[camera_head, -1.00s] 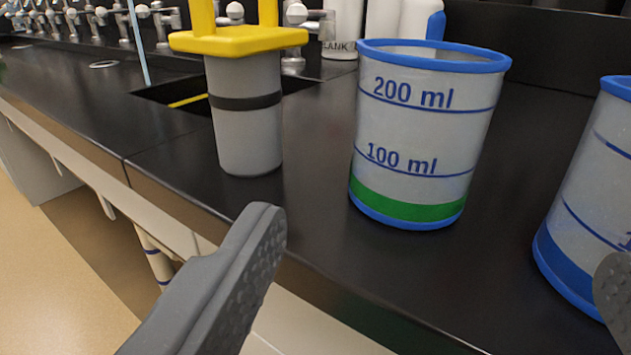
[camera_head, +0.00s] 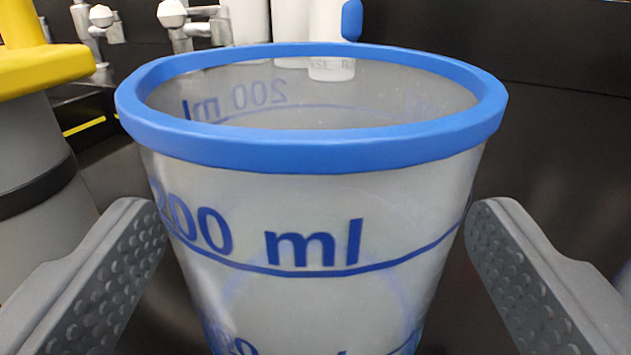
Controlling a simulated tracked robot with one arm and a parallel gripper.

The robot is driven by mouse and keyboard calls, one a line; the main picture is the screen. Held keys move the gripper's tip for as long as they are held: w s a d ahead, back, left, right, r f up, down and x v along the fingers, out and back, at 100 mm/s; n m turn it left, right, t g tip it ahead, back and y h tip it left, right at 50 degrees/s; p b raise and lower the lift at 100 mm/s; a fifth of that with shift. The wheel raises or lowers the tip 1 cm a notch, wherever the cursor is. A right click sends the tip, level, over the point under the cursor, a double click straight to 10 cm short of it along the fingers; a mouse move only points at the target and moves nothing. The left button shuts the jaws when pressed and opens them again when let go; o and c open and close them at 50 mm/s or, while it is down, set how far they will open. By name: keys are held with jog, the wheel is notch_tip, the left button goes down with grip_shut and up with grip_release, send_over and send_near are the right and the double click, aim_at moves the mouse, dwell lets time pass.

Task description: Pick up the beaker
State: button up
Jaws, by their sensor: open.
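The beaker (camera_head: 310,235) is translucent with a blue rim and blue "200 ml" markings. It stands upright and fills the middle of the view, very close. My gripper (camera_head: 315,225) is open, with one grey textured finger on the left side of the beaker and one on the right. The beaker's upper wall lies between the fingers. Whether either finger touches the wall I cannot tell. The beaker's base is out of view, below the picture. No liquid shows in the part that I see.
A grey container with a yellow top (camera_head: 38,160) stands close on the left, near my left finger. Metal taps (camera_head: 195,20) and white bottles (camera_head: 290,25) are behind the beaker. The dark surface to the right looks clear.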

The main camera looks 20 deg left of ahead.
jog(key=shift+x, duration=1.95)
jog(key=c, duration=1)
jog(key=shift+c, duration=0.2)
